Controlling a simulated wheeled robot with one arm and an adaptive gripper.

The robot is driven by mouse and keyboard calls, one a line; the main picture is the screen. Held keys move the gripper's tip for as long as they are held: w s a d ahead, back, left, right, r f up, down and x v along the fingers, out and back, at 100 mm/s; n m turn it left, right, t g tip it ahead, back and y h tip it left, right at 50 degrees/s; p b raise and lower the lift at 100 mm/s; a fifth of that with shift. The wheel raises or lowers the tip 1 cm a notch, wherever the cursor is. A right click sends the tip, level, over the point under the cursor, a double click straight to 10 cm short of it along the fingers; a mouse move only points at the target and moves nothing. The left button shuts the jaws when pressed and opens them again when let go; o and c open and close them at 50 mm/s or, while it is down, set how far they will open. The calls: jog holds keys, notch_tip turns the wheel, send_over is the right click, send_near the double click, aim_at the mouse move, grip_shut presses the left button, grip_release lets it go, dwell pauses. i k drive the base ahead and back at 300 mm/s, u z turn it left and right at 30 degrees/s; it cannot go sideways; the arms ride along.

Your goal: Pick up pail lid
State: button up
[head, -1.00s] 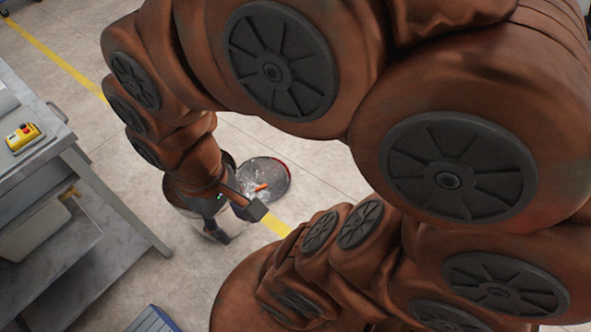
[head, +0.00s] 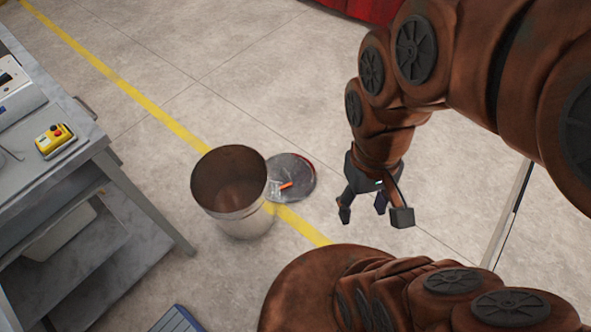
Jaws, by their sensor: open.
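The pail lid (head: 303,176) is a grey round disc with a red patch at its rim. It appears to lie on the floor just right of the pail (head: 247,220), whose rim hides a little of the lid's left side. A small orange piece (head: 288,185) and something pale show on the lid. The pail is metal, upright and open-topped, with a brown inside. My gripper (head: 374,216) is open and empty, pointing down, to the right of the lid and apart from it.
A grey workbench (head: 128,185) with a yellow control box (head: 54,140) stands at the left. A blue object (head: 178,320) is at the bottom edge. A yellow line (head: 130,92) crosses the floor. The floor beyond the pail is clear.

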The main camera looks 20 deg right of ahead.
aim_at(286, 167)
jog(key=z, duration=1.6)
jog(key=i, duration=3.15)
jog(key=u, duration=4.6)
